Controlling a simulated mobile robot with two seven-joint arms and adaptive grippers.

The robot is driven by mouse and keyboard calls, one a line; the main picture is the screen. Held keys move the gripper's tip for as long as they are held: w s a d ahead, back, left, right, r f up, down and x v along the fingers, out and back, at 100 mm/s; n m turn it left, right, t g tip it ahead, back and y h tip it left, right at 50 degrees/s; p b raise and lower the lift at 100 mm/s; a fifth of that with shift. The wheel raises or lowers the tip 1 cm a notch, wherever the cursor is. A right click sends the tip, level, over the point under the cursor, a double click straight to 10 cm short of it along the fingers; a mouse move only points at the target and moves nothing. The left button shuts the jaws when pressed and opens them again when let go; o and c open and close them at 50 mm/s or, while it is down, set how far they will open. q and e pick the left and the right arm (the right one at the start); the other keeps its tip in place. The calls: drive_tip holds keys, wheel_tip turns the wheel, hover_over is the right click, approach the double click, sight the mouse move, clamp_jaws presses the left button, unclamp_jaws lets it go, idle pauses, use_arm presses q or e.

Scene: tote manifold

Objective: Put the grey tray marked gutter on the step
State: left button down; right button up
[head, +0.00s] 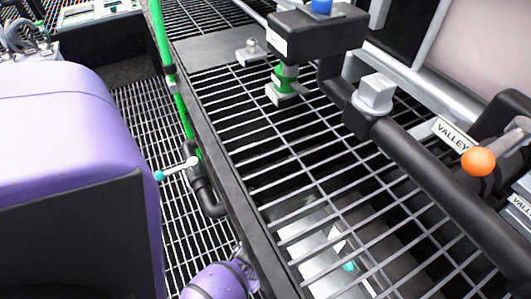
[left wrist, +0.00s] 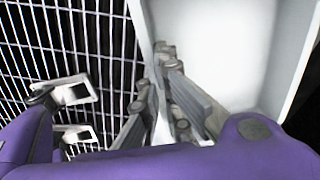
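A pale grey-white tray (left wrist: 235,50) fills the upper right of the left wrist view. I see its inside and its left wall; no gutter mark is readable. My left gripper (left wrist: 158,85) has a finger on each side of that wall and appears shut on it. In the head view a pale surface (head: 306,238) shows through the bars of a grating, low in the middle; it looks like the same tray, partly hidden. My left gripper is not clear there. My right gripper is not in either view. I cannot tell which surface is the step.
A dark-framed grating (head: 240,140) runs through the head view, with a green pole (head: 165,50) along its left side. Dark pipes with an orange knob (head: 478,161) and VALLEY labels stand at the right. A teal-tipped lever (head: 172,170) juts out left of the frame. A lower grating floor (head: 140,115) lies left.

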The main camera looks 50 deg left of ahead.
use_arm(q)
drive_tip(key=w+a+f+b, duration=0.1)
drive_tip(key=a, duration=0.1)
drive_tip(key=w+a+f+b, duration=0.1)
drive_tip(key=a+f, duration=0.1)
drive_tip(key=a, duration=0.1)
drive_tip(key=w+a+f+b, duration=0.1)
drive_tip(key=w+a, duration=0.1)
drive_tip(key=shift+a+f+b, duration=0.15)
drive_tip(key=shift+b, duration=0.15)
drive_tip(key=w+a+f+b, duration=0.2)
drive_tip(key=f+b, duration=0.3)
drive_tip(key=f, duration=0.3)
drive_tip(key=shift+w+a, duration=0.2)
drive_tip(key=shift+a, duration=0.7)
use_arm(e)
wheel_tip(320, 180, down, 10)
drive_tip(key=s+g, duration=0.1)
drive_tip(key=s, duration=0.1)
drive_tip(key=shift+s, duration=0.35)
use_arm(q)
drive_tip(key=shift+f, duration=0.1)
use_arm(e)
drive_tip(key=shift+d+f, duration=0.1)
use_arm(q)
drive_tip(key=shift+f, duration=0.15)
drive_tip(key=c, duration=2)
unclamp_jaws()
